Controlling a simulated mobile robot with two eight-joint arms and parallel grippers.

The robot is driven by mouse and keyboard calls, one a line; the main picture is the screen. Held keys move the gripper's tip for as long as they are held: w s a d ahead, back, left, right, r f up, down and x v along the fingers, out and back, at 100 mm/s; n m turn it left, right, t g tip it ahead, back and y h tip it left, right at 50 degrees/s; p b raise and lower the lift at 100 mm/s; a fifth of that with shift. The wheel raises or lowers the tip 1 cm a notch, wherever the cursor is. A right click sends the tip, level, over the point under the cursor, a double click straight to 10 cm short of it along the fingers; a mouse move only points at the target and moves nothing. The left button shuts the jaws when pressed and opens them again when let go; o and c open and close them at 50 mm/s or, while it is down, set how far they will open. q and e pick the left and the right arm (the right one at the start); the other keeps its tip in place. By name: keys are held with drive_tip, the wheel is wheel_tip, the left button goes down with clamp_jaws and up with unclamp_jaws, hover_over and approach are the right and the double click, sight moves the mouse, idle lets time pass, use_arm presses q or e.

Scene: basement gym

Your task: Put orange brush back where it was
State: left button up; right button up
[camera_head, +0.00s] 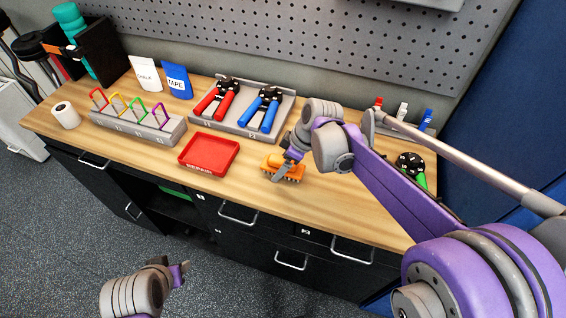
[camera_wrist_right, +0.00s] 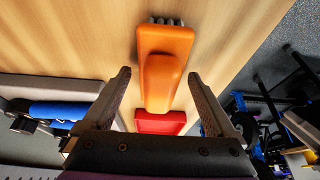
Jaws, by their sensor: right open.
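The orange brush (camera_head: 291,171) lies on the wooden bench top, right of the red tray (camera_head: 209,154). In the right wrist view the orange brush (camera_wrist_right: 165,50) shows its raised handle toward me and dark bristles at its far end. My right gripper (camera_head: 283,170) is over the brush. Its fingers (camera_wrist_right: 159,75) are open, one on each side of the brush, with visible gaps to it. The brush's underside is hidden. My left gripper (camera_head: 180,274) hangs low in front of the cabinet, away from the bench top; its jaws are too small to judge.
A rack with coloured loops (camera_head: 140,125) stands left, and a tool holder (camera_head: 286,110) with red and blue pliers stands behind. A green-handled tool (camera_head: 412,168) and small coloured items are at right. White and blue pouches stand at the back. The bench's front strip is clear.

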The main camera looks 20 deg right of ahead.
drive_tip(key=shift+r, duration=0.1)
drive_tip(key=shift+r, duration=0.25)
drive_tip(key=p+v, duration=0.1)
drive_tip(key=v, duration=1)
drive_tip(key=s+f+m+t+h, duration=0.1)
drive_tip(key=s+f+m, duration=0.2)
drive_tip(key=s, duration=0.2)
drive_tip(key=s+f+m+t+h, duration=0.1)
drive_tip(key=s+f+m, duration=0.3)
drive_tip(key=s, duration=0.2)
drive_tip(key=s+d+f+m+t+h, duration=0.1)
drive_tip(key=s+f+m, duration=0.2)
drive_tip(key=s, duration=0.3)
drive_tip(key=shift+s+f+m+h, duration=0.2)
drive_tip(key=shift+f+m+h, duration=0.1)
drive_tip(key=shift+s+d+f+m, duration=0.15)
drive_tip(key=shift+s+f+m, duration=0.1)
drive_tip(key=shift+f+m, duration=0.1)
